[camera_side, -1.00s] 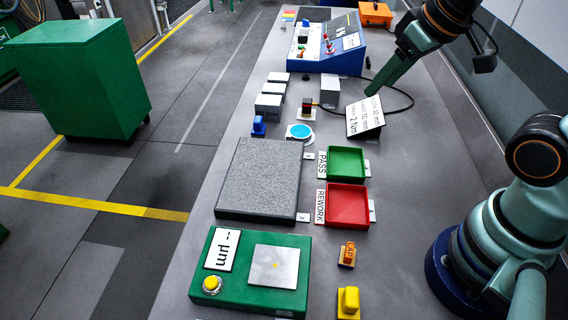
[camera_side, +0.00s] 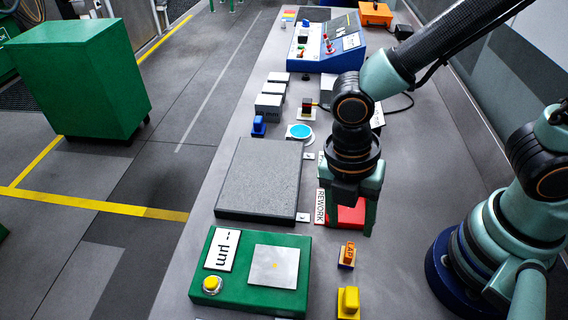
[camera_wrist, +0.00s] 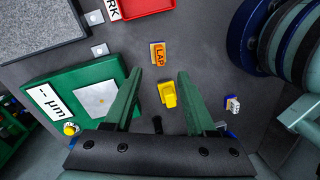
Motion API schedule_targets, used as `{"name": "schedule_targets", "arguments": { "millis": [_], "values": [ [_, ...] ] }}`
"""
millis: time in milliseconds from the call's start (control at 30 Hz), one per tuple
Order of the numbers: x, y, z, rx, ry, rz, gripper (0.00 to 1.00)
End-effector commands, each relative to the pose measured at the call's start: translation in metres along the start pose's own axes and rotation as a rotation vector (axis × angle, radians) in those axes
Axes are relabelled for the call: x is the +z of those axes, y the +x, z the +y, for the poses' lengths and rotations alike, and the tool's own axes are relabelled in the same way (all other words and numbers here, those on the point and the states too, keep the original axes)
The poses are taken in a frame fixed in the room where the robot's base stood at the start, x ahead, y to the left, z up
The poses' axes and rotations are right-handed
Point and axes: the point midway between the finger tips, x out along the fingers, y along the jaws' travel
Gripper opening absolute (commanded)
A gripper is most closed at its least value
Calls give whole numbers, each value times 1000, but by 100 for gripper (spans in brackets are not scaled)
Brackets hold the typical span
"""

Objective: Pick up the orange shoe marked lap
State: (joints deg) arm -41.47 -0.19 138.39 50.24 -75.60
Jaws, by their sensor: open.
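The orange shoe marked LAP (camera_side: 347,253) stands on the bench in front of the red tray; it also shows in the wrist view (camera_wrist: 158,54), lying beyond the fingertips. My gripper (camera_side: 350,205) is open and empty, pointing down above the red tray. In the wrist view its two green fingers (camera_wrist: 160,73) are spread wide, with the orange shoe near the gap between their tips. A yellow shoe (camera_side: 348,301) stands just nearer the camera than the orange one; in the wrist view it sits between the fingers (camera_wrist: 167,94).
A green gauge box (camera_side: 205,293) with a steel plate lies left of the shoes. A grey granite plate (camera_side: 258,180) is behind it. The red REWORK tray (camera_side: 350,215) is partly hidden by my gripper. A small white-and-blue block (camera_wrist: 232,104) is at right in the wrist view.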

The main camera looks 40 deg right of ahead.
Motion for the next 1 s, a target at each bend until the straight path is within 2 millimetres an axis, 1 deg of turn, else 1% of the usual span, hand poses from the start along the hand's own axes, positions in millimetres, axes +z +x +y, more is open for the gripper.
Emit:
{"name": "schedule_targets", "arguments": {
  "millis": [33,100,200,300,467,567,800,1000],
  "values": [
    [0,10,-1,-7,2,-2,56],
    [1,22,-1,-6,3,-1,56],
    [0,34,0,-4,4,-1,56],
    [0,41,0,-2,5,0,56],
    [1,48,0,0,5,0,56],
    [1,56,1,-3,6,0,56],
    [1,84,2,-3,6,0,56],
    [0,96,3,1,6,1,56]
  ]
}}
